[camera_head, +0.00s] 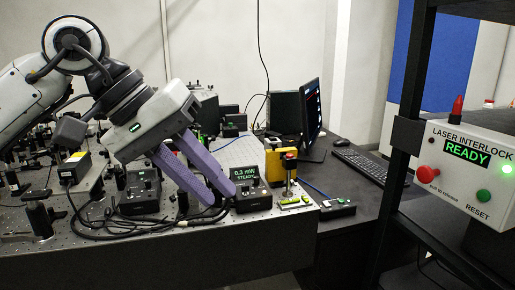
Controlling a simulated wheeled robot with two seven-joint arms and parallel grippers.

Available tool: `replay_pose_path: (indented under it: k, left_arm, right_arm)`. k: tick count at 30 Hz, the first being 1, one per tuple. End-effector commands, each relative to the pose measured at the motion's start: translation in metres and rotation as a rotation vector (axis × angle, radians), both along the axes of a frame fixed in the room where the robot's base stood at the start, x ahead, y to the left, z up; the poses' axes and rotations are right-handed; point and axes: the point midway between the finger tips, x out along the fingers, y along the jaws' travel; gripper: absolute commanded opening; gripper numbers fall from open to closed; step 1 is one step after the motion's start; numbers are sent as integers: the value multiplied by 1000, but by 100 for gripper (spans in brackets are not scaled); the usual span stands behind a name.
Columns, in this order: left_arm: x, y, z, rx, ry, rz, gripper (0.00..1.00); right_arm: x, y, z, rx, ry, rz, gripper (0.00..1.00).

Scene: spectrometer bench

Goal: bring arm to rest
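My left arm comes in from the left above the optical bench. My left gripper (222,198) has a white body and two long lavender fingers pointing down and to the right. The fingers are apart, with a gap between them, and I see nothing held there. Their tips are just left of a small black meter (250,198) that reads "0.3 mW STEADY"; I cannot tell whether they touch it. My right gripper is not in view.
The optical bench (270,231) carries several mounts, boxes and cables below and behind the arm. A monitor (311,113) and keyboard (362,165) are farther right. A laser interlock box (465,170) reading "READY" hangs on a black rack.

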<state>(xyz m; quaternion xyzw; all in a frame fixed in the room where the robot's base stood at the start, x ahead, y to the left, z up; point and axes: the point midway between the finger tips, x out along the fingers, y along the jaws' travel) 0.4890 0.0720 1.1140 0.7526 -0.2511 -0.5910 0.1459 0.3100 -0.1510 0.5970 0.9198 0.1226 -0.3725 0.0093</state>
Motion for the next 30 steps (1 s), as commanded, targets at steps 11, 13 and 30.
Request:
replay_pose_path:
  k: [11, 13, 30]
  left_arm:
    - [-62, -125, -30, -702, 952, 213, 23]
    - [-63, -134, -25, -831, 1204, 285, 23]
    - [29, -17, -206, 908, -2063, -482, 23]
  right_arm:
    - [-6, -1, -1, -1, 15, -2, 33]
    - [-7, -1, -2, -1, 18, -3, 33]
    - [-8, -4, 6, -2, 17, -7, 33]
